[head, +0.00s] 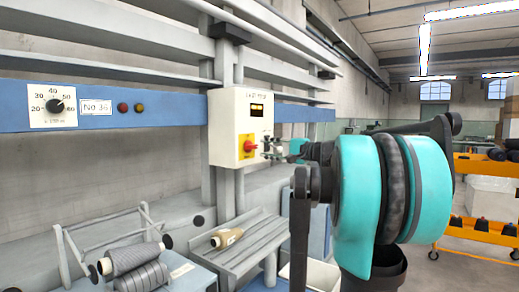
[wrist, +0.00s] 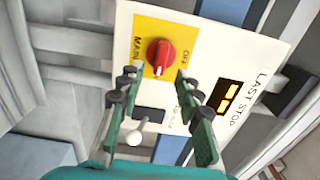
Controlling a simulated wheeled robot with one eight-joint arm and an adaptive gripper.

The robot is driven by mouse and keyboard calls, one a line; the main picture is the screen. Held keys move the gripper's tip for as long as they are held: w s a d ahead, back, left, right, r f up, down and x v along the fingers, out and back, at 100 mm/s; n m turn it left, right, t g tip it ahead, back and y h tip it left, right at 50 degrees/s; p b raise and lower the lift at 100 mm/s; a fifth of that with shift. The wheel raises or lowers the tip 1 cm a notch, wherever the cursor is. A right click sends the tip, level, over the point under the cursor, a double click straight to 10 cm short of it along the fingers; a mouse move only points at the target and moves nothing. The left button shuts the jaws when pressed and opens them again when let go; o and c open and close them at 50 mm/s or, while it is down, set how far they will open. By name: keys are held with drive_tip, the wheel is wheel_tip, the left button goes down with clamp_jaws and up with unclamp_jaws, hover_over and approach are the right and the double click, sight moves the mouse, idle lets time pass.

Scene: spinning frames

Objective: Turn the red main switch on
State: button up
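The red main switch (head: 249,146) is a rotary knob on a yellow plate on the front of a white control box (head: 228,112). In the wrist view the red switch (wrist: 160,54) lies just beyond my fingertips, with "MAIN" and "OFF" printed on its plate. The raised grip of the knob runs roughly up and down in that view. My gripper (wrist: 157,78) is open and empty, its two dark green fingers spread to either side below the knob. In the head view my gripper (head: 272,148) is just right of the switch; contact is not visible.
An orange display (wrist: 228,97) and a white-knobbed lever (wrist: 135,138) are also on the box, the lever close to the left finger. A blue rail (head: 180,110) runs behind the box. A bobbin (head: 226,238) lies on a slatted grey shelf below.

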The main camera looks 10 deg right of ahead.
drive_tip(key=v, duration=0.7)
drive_tip(key=s+a+f+n+g+h, duration=0.2)
drive_tip(key=s+a+f, duration=0.15)
drive_tip(key=f, duration=0.75)
drive_tip(key=s+a+f+n+g+h, duration=0.1)
drive_tip(key=s+a+f+g+h, duration=0.2)
drive_tip(key=f, duration=0.8)
drive_tip(key=s+a+f+n+g+h, duration=0.15)
drive_tip(key=s+a+f, duration=0.3)
drive_tip(key=f, duration=0.65)
drive_tip(key=s+d+f+n+g+h, duration=0.1)
drive_tip(key=s+d+f+n+h, duration=0.1)
drive_tip(key=s+f, duration=0.6)
drive_tip(key=s+d+f+n+g+h, duration=0.1)
drive_tip(key=s+d+f+h, duration=0.3)
drive_tip(key=s+f, duration=0.4)
wheel_tip(320, 180, down, 3)
drive_tip(key=shift+s+r+n, duration=0.1)
drive_tip(key=shift+s+n, duration=0.15)
drive_tip(key=shift+n, duration=0.6)
